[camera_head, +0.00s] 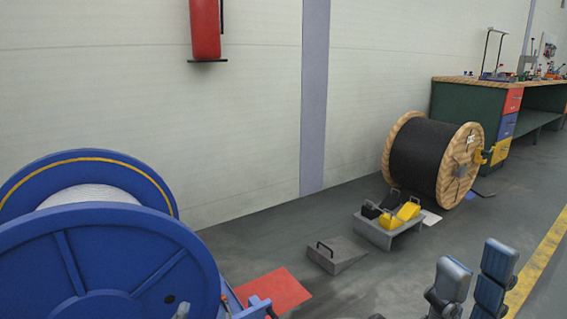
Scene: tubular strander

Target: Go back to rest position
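My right gripper (474,262) is at the bottom right, in front of the grey floor. Its two grey-blue fingers point up and stand apart, with nothing between them. Its lower part is cut off by the bottom edge. My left gripper is not recognisable in this view. A small grey piece shows at the bottom edge in front of the blue reel, too little of it to identify.
A large blue reel (105,262) fills the lower left, near a red plate (272,291). Grey wedge (336,256), grey stand (387,237) with yellow and black wedges, and wooden cable drum (428,160) line the wall. A workbench (468,103) stands at back right.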

